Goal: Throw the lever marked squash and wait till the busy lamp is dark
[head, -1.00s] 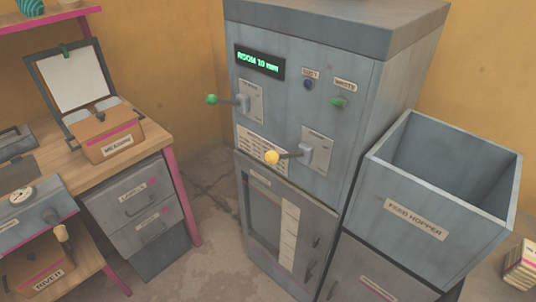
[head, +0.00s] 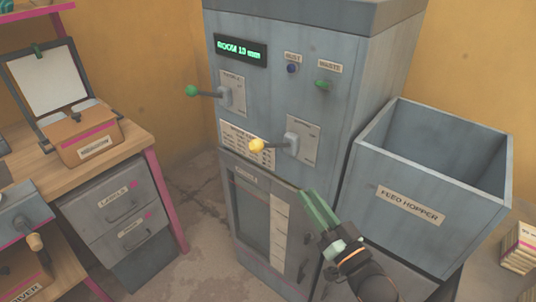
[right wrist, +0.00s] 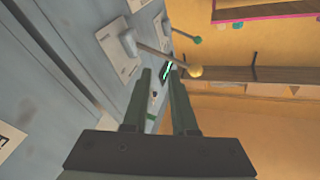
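The grey press cabinet (head: 285,110) has two levers on its front. The upper lever has a green knob (head: 191,91); the lower lever has a yellow knob (head: 257,145). Both stick out to the left, and their plate labels are too blurred to read. A small dark blue lamp (head: 292,69), apparently unlit, sits under a blurred label. My right gripper (head: 312,196) is below and right of the yellow-knobbed lever, apart from it. In the right wrist view its fingers (right wrist: 160,76) are apart and empty, with the yellow knob (right wrist: 196,71) beyond them. My left gripper is out of view.
The open feed hopper (head: 408,205) stands at the right. A wooden bench (head: 135,140) with a drawer unit stands at the left. Free air lies before the levers.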

